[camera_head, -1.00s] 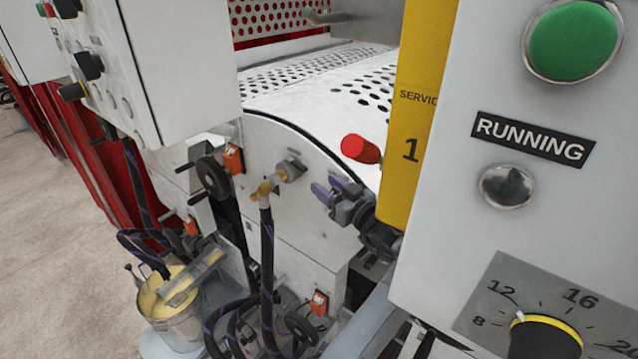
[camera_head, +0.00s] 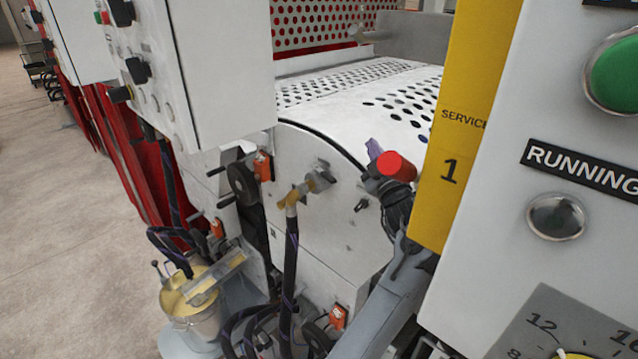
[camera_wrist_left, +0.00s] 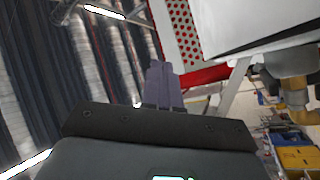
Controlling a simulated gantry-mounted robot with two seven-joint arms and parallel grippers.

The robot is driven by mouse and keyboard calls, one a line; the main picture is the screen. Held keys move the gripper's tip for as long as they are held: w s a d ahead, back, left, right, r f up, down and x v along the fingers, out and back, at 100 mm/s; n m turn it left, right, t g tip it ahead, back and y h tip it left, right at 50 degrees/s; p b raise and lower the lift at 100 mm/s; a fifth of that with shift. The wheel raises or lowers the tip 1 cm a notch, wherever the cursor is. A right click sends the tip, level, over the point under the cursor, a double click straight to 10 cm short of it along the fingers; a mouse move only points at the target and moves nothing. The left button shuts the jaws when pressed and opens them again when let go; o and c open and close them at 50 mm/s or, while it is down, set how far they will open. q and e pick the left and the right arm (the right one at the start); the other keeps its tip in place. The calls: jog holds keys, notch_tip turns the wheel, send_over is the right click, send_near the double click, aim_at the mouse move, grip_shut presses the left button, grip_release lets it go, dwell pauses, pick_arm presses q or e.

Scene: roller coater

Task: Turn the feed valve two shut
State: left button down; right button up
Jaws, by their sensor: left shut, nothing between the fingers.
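A brass valve fitting (camera_head: 291,196) with a grey handle part (camera_head: 320,177) sits on the machine's white side plate, a black hose hanging from it. I cannot read any number on it. A brass fitting with a grey body also shows at the right edge of the wrist view (camera_wrist_left: 294,92); I cannot tell if it is the same one. My left gripper (camera_head: 373,147), with purple fingers, is right of the valve and apart from it, fingers pointing up. In the wrist view the fingers (camera_wrist_left: 156,66) are together and empty.
A yellow service panel (camera_head: 468,130) and a grey control panel (camera_head: 560,120) stand close on the right. A white control box (camera_head: 215,75) hangs at upper left. A bucket (camera_head: 195,312) and hoses are below. Perforated white covers (camera_head: 370,95) lie behind.

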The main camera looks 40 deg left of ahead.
pick_arm(q)
jog(key=s+a+r+m+t+h+p, duration=0.1)
jog(key=s+a+m+t+h, duration=0.25)
jog(key=a+t, duration=0.3)
jog(key=s+a+r+m+t+h+p, duration=0.1)
jog(key=s+a+m+t+h+p, duration=0.15)
jog(key=s+a+t+h, duration=0.4)
jog(key=s+f+m+g+h+p, duration=0.1)
jog(key=s+f+m+g+h, duration=0.2)
jog(key=m+h, duration=0.4)
jog(key=s+f+m+g+h+p, duration=0.1)
jog(key=s+f+m+h, duration=0.1)
jog(key=s+m+h, duration=0.5)
jog(key=m+g+y+p, duration=0.2)
jog(key=m+g+p, duration=0.2)
jog(key=p, duration=0.1)
send_near(326, 178)
jog(key=x, duration=0.5)
jog(key=shift+r, duration=0.15)
jog(key=shift+x, duration=0.9)
